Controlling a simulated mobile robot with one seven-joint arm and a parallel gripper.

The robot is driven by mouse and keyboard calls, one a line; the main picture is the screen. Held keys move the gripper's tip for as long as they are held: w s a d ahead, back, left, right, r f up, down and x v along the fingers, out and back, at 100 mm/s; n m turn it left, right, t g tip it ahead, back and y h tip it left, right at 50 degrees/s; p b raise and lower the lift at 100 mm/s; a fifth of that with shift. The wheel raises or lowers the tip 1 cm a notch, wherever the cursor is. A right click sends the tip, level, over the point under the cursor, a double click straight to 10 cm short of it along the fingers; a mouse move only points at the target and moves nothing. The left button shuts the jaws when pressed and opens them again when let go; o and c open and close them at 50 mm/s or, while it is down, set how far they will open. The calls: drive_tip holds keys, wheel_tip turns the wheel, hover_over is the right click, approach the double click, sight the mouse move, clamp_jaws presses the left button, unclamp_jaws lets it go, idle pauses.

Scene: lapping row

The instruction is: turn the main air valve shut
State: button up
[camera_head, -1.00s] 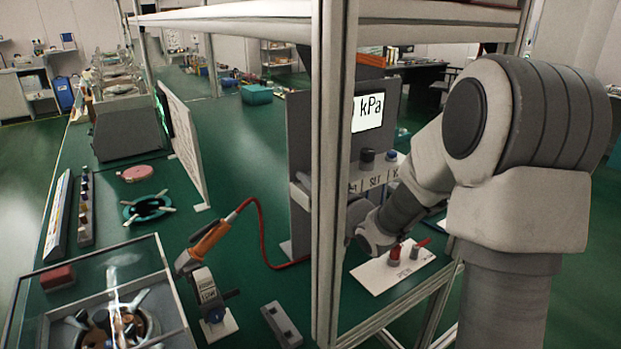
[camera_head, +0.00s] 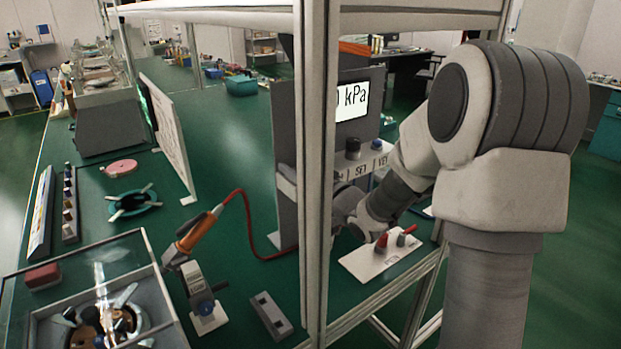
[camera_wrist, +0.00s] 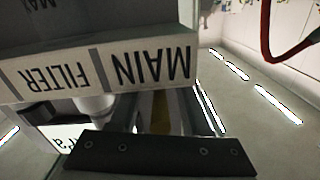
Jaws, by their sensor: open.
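The grey air panel (camera_head: 287,135) stands behind the frame post in the head view. Its lit display (camera_head: 349,100) reads kPa, with the number partly covered. In the wrist view, a label ledge (camera_wrist: 205,75) shows MAIN and FILTER upside down, close to the camera. A pale cylinder (camera_wrist: 97,105) and a narrow yellowish strip (camera_wrist: 160,112) show just under the labels; I cannot tell whether either is the main valve. My gripper (camera_wrist: 155,158) shows as a dark bar with screws, near the ledge and open. Its fingertips are hidden; in the head view my wrist lies partly behind the post.
The frame post (camera_head: 318,200) stands close before the panel. A black knob (camera_head: 353,147) and blue knob (camera_head: 376,145) top the panel ledge. A red hose (camera_head: 258,240) curves left of it.

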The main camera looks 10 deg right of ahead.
drive_tip(key=b+v, duration=0.4)
drive_tip(key=v, duration=1.3)
drive_tip(key=shift+d+r, duration=0.1)
